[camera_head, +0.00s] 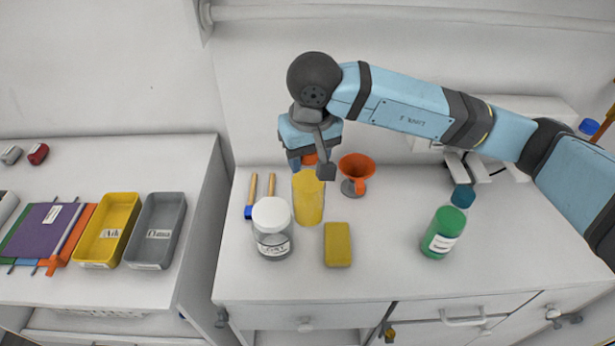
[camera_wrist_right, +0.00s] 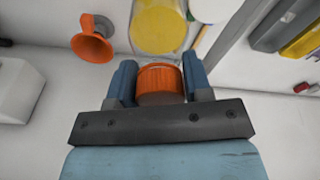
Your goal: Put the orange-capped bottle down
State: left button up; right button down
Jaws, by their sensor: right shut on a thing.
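In the right wrist view the cap (camera_wrist_right: 160,80) sits between the two fingers of my right gripper (camera_wrist_right: 158,82). My left gripper is not in view.
A yellow sponge (camera_head: 338,245) and green bottle (camera_head: 442,235) are nearer the front. The surface between sponge and green bottle is clear.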

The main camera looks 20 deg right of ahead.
aim_at(308, 182)
jog(key=shift+f+p, duration=0.5)
jog(key=shift+f, duration=2.85)
jog(key=shift+f, duration=0.1)
jog(key=c, duration=0.9)
grip_release()
jog(key=shift+c, duration=0.2)
jog(key=o, duration=0.4)
